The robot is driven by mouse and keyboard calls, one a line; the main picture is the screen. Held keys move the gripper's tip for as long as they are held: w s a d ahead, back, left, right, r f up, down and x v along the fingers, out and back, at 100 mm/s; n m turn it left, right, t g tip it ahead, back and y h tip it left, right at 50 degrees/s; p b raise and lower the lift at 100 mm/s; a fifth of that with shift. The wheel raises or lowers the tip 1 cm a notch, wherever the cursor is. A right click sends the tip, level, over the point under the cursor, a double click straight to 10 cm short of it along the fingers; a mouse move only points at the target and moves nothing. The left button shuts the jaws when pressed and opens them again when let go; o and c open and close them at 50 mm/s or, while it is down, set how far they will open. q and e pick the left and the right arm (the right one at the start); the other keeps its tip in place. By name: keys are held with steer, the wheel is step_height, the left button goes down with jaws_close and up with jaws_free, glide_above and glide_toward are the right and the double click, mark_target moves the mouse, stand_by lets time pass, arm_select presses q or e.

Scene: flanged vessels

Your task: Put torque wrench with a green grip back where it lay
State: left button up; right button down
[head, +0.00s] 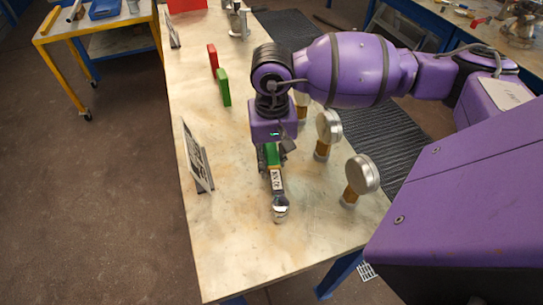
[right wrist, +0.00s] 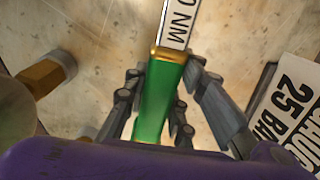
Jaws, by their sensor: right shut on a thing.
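The torque wrench (head: 278,184) has a green grip (right wrist: 158,105) and a pale shaft with black lettering that ends in "NM". Its silver head (head: 280,211) points toward the near end of the table. My right gripper (head: 270,160) is shut on the green grip, with its fingers on both sides of it in the right wrist view (right wrist: 165,95). The wrench is over the table (head: 240,255); I cannot tell whether it touches the top. My left gripper is not in view.
Several round metal gauges on brass stems, such as the nearest gauge (head: 362,174), stand right of the wrench. A sign (head: 196,157) stands at the left edge. Red (head: 213,57) and green (head: 224,87) blocks stand farther back. A black ribbed mat (head: 385,140) lies right.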

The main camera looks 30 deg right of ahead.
mark_target(272, 154)
steer(key=shift+f, duration=0.2)
steer(key=c, duration=1.4)
jaws_free()
step_height(272, 154, up, 12)
steer(key=shift+r, duration=0.1)
